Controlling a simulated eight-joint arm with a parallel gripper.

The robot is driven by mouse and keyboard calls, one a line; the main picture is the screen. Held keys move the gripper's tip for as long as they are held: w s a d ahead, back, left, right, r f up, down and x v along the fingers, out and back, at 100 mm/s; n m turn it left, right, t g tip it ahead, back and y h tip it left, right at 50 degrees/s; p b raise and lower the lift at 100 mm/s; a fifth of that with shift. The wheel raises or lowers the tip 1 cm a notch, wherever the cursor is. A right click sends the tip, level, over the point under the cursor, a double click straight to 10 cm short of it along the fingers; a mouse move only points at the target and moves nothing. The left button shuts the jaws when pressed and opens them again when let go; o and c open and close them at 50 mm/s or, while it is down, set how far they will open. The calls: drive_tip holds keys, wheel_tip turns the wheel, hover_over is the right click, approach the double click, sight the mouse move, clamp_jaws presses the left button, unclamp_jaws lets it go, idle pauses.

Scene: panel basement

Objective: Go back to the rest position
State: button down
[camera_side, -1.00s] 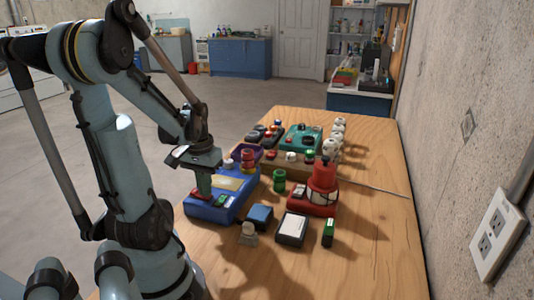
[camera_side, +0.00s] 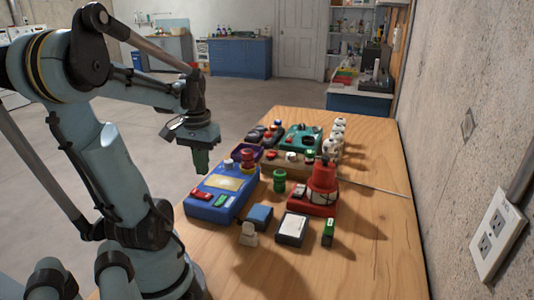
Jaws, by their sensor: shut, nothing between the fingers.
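My gripper (camera_side: 201,161) hangs in the air at the end of my raised arm, above and a little behind the left end of the blue panel box (camera_side: 222,190). It points down, is shut and holds nothing. It stands clear of the panel box, whose red and green buttons and pale yellow plate are in plain view. The rest position itself is not marked by anything in view.
The wooden table (camera_side: 370,240) also bears a red device with a round tower (camera_side: 322,185), a green cylinder (camera_side: 280,181), a teal box (camera_side: 303,138), several white knobs and small blocks. A thin rod (camera_side: 375,187) lies at the right. The concrete wall (camera_side: 470,80) runs along the right. The table's front right is clear.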

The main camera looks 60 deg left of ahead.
drive_tip(key=shift+r, duration=0.35)
